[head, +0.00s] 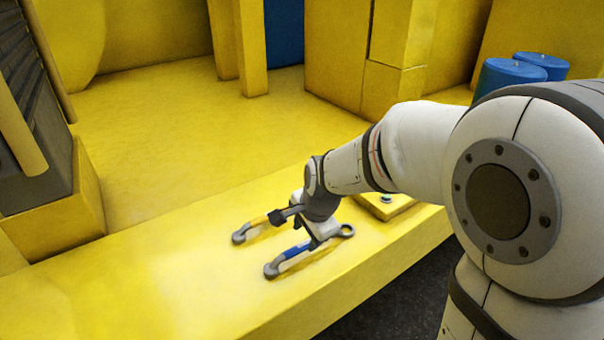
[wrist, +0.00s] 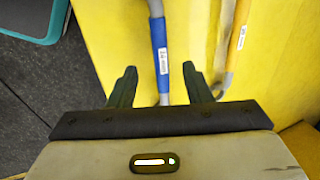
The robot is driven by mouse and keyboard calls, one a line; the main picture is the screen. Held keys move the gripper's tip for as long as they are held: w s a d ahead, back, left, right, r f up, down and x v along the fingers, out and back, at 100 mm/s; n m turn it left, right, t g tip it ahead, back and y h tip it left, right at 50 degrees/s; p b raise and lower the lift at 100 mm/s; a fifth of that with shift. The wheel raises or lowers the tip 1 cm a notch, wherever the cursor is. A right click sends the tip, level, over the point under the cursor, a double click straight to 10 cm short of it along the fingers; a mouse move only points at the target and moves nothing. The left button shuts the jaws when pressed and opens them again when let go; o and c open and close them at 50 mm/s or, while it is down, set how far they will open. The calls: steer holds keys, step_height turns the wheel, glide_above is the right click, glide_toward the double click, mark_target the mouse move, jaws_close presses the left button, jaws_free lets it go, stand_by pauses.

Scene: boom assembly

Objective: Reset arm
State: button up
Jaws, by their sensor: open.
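My gripper (head: 308,226) is low over the yellow ledge (head: 160,290) in the head view, pointing down. In the wrist view its two dark fingers (wrist: 160,82) are apart, with no object clamped. A blue-handled tool (head: 297,251) with grey ends lies on the ledge under the gripper. In the wrist view its blue handle (wrist: 160,45) runs up between the fingers; I cannot tell whether they touch it. A yellow-handled tool (head: 258,221) lies beside it, to the right in the wrist view (wrist: 238,38). The gripper hides part of both tools in the head view.
A small yellow block with a knob (head: 386,200) sits right of the gripper. Blue cylinders (head: 508,76) stand at the back right. A dark finned unit (head: 30,110) is at the left. The yellow floor behind the ledge (head: 170,130) is clear.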

steer(key=s+d+r+n+h, duration=0.1)
steer(key=s+d+r+n, duration=0.2)
steer(key=s+d+n, duration=0.2)
steer(key=s+d+r+n, duration=0.3)
steer(key=s+d+n, duration=0.3)
steer(key=s, duration=0.6)
steer(key=shift+d+r+h, duration=0.35)
steer(key=shift+d+h, duration=0.05)
steer(key=shift+d, duration=0.85)
